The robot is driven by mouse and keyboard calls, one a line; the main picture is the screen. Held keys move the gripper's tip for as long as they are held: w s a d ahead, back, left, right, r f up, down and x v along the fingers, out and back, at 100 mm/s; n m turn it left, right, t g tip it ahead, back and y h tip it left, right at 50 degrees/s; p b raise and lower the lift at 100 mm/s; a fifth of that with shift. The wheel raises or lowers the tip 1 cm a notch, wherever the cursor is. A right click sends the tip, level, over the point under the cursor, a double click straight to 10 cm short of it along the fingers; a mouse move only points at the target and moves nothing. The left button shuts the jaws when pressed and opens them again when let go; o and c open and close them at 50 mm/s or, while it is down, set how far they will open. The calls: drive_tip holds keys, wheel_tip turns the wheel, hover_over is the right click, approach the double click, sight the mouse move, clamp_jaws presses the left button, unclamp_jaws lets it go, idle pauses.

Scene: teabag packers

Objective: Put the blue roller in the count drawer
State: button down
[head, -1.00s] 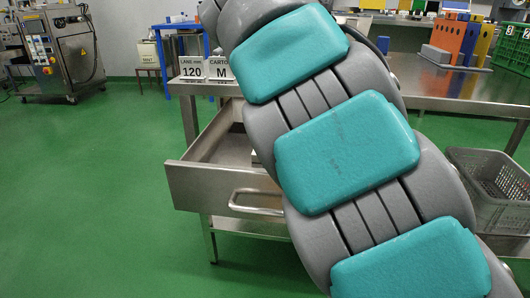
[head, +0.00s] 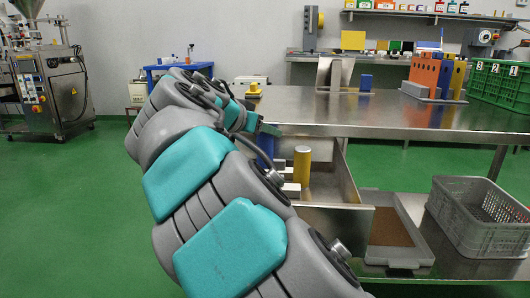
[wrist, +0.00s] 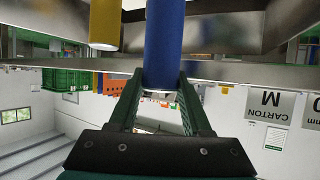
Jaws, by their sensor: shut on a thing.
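My gripper (head: 268,131) is shut on the blue roller (wrist: 163,45), which sits between its two fingers in the wrist view, where the scene looks upside down. In the head view the blue roller (head: 265,148) hangs upright below my gripper, at the left side of an open steel drawer (head: 335,219). My arm hides part of that side, and I cannot tell whether the roller touches the drawer floor. A yellow roller (head: 301,165) stands upright in the drawer, also visible in the wrist view (wrist: 104,24). No drawer label is readable.
Small white blocks (head: 291,189) lie near the yellow roller. The steel table (head: 400,115) is above and behind the drawer. A grey crate (head: 475,225) and a shallow tray (head: 412,251) are at right. A carton sign (wrist: 272,112) shows in the wrist view.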

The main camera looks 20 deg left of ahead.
sight(260, 146)
drive_tip(key=shift+f, duration=2.25)
drive_tip(key=shift+b, duration=0.3)
drive_tip(key=shift+f, duration=0.15)
drive_tip(key=shift+c, duration=1.8)
unclamp_jaws()
drive_tip(key=shift+r, duration=0.25)
drive_tip(key=v, duration=1.2)
drive_tip(key=shift+p, duration=0.3)
drive_tip(key=shift+f, duration=0.1)
